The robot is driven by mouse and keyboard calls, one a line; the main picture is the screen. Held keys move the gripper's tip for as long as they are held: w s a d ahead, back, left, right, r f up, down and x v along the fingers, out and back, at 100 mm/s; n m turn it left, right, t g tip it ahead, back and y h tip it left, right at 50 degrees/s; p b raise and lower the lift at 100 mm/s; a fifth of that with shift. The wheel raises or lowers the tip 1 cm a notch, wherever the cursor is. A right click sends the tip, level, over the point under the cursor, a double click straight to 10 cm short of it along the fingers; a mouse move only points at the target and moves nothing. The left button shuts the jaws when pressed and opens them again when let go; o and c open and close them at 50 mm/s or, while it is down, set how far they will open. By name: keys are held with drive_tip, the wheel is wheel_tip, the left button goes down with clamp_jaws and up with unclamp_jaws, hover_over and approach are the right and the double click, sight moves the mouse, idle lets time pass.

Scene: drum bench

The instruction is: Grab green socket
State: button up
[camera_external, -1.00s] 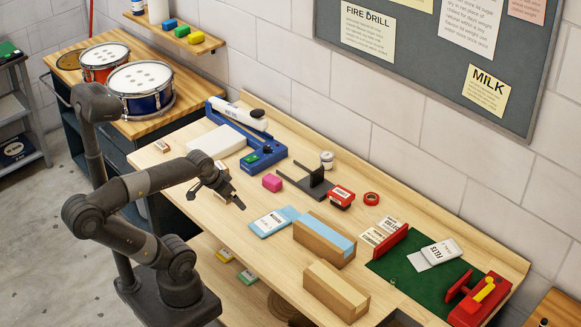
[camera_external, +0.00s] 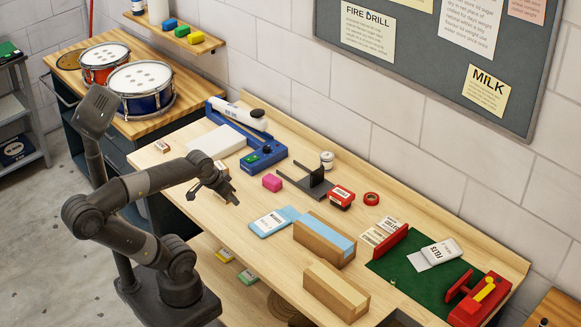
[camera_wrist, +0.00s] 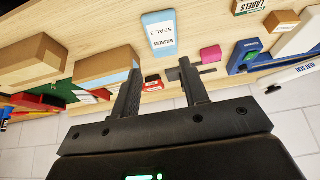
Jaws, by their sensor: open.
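I see nothing that is plainly a socket. Green things in view are a green block (camera_external: 182,31) on the wall shelf, a green patch on the blue sealer (camera_external: 262,147), and a small green packet (camera_external: 248,277) on the lower shelf. My gripper (camera_external: 226,195) hangs over the front of the workbench, left of the blue packet (camera_external: 270,222). In the wrist view my gripper (camera_wrist: 155,72) is open with nothing between its fingers. The blue packet (camera_wrist: 159,34) lies beyond the fingertips, and the blue sealer (camera_wrist: 248,52) is at the right.
On the workbench are a pink block (camera_external: 272,182), a dark stand (camera_external: 312,187), a red box (camera_external: 341,197) and cardboard boxes (camera_external: 336,290). A green mat (camera_external: 400,265) lies at the right. Two drums (camera_external: 142,88) stand on the left cabinet.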

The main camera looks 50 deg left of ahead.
drive_tip(key=w+d+m+g+y, duration=0.2)
drive_tip(key=w+d+m+y, duration=0.3)
drive_tip(key=w+d+m, duration=1.45)
drive_tip(key=m+t+y, duration=0.3)
drive_tip(key=m+t, duration=0.4)
drive_tip(key=m, duration=0.2)
approach(397, 289)
drive_tip(key=x, duration=0.9)
drive_tip(key=shift+w+a, duration=0.1)
clamp_jaws()
